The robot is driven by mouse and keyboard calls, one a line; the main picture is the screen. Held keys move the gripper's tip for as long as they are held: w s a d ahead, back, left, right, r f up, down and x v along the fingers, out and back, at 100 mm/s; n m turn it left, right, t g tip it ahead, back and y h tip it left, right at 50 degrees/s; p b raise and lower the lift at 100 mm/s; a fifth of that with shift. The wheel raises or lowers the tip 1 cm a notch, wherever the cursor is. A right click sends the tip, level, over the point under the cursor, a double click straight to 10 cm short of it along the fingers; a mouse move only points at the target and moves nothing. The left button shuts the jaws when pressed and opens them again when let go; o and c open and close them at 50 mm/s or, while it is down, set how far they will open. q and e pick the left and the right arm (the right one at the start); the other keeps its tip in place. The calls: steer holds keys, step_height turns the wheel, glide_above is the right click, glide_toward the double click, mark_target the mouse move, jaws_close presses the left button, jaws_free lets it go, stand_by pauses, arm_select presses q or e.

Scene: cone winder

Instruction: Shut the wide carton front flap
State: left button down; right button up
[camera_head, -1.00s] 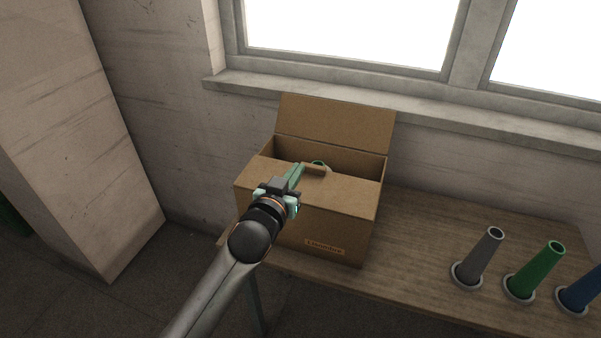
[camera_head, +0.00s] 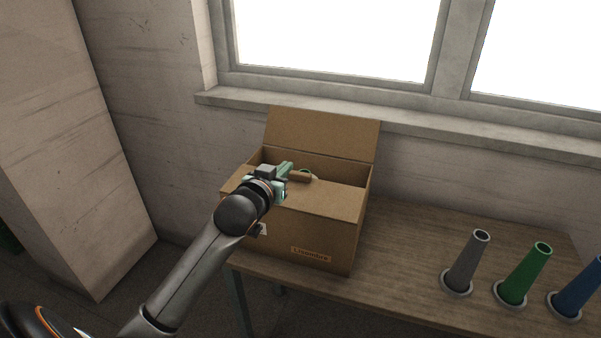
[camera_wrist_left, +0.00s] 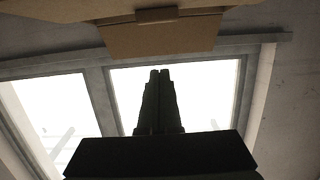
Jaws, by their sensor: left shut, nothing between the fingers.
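The wide carton (camera_head: 325,250) stands on the wooden table, with a label low on its front. Its front flap (camera_head: 318,202) lies folded inward, looking about level over the front part of the opening. A small brown tab (camera_head: 300,176) sits at the flap's inner edge; it also shows at the top of the left wrist view (camera_wrist_left: 157,15). My left gripper (camera_head: 288,168) is shut and empty, over the left part of the flap near the tab. I cannot tell whether it touches the flap. My right gripper is not in view.
The back flap (camera_head: 322,135) stands up, leaning toward the window wall. Grey (camera_head: 468,262), green (camera_head: 524,275) and blue (camera_head: 578,288) cones stand on the table (camera_head: 400,265) at right.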

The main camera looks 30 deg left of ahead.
arm_select(q)
glide_above(300, 172)
steer(key=s, duration=0.3)
steer(key=shift+s+d+f, duration=0.2)
steer(key=shift+d+f, duration=0.15)
steer(key=shift+f, duration=0.3)
steer(key=f, duration=0.2)
steer(key=shift+w+f, duration=0.25)
steer(key=shift+f, duration=0.9)
steer(key=shift+w+f, duration=0.1)
steer(key=shift+f, duration=0.6)
